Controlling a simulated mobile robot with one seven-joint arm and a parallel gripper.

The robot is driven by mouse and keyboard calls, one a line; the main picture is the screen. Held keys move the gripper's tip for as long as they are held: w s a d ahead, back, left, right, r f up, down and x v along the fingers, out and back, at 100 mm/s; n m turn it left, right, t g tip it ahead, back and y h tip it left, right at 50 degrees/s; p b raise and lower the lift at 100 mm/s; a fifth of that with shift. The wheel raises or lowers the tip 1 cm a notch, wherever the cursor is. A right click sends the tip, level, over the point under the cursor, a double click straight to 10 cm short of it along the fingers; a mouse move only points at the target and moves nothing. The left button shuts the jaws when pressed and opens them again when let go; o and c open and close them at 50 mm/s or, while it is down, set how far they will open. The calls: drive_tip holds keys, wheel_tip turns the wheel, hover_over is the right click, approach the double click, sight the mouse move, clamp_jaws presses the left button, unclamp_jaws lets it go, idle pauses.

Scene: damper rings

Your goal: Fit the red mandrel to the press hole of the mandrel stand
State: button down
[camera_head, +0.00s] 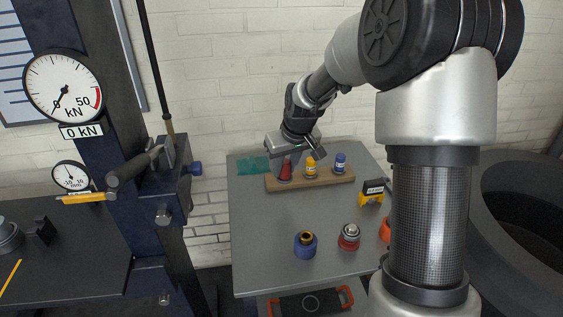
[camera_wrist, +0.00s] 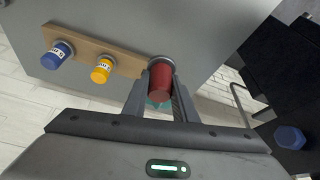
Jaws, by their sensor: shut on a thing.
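The red mandrel (camera_head: 286,170) is at the left end of the wooden mandrel stand (camera_head: 318,184) in the head view. My gripper (camera_head: 285,163) is above it with its fingers down around it. In the wrist view the red mandrel (camera_wrist: 160,82) sits between the two fingers of my gripper (camera_wrist: 158,100), which are shut on it. Its far end is close to the stand (camera_wrist: 120,59). Whether it still rests in the stand is unclear. A yellow mandrel (camera_head: 310,166) and a blue mandrel (camera_head: 340,163) stand upright on the same stand. The press hole is not clearly visible.
The press (camera_head: 165,190) with gauges and a lever stands left of the grey table (camera_head: 265,225). A blue ring part (camera_head: 305,243) and a red ring part (camera_head: 349,237) are near the table's front. A small yellow-black display (camera_head: 372,190) is at the right. A teal patch (camera_head: 252,166) is at the back left.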

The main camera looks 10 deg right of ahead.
drive_tip(key=s+r+m, duration=0.2)
drive_tip(key=s, duration=0.5)
drive_tip(key=w+f+n, duration=0.1)
drive_tip(key=w+f, duration=0.1)
drive_tip(key=w, duration=0.3)
drive_tip(key=w+f+n+b, duration=0.1)
drive_tip(key=w+f+n, duration=0.1)
drive_tip(key=w, duration=0.4)
drive_tip(key=w+f+n+y, duration=0.1)
drive_tip(key=w+f, duration=0.2)
drive_tip(key=w, duration=0.3)
drive_tip(key=shift+d+f+n, duration=0.3)
drive_tip(key=shift+s+f+b, duration=0.1)
drive_tip(key=shift+b, duration=0.3)
drive_tip(key=shift+f+b, duration=0.65)
drive_tip(key=shift+f, duration=0.25)
drive_tip(key=shift+f, duration=0.3)
drive_tip(key=c, duration=1.4)
unclamp_jaws()
drive_tip(key=shift+o, duration=0.2)
drive_tip(key=shift+s+f, duration=0.1)
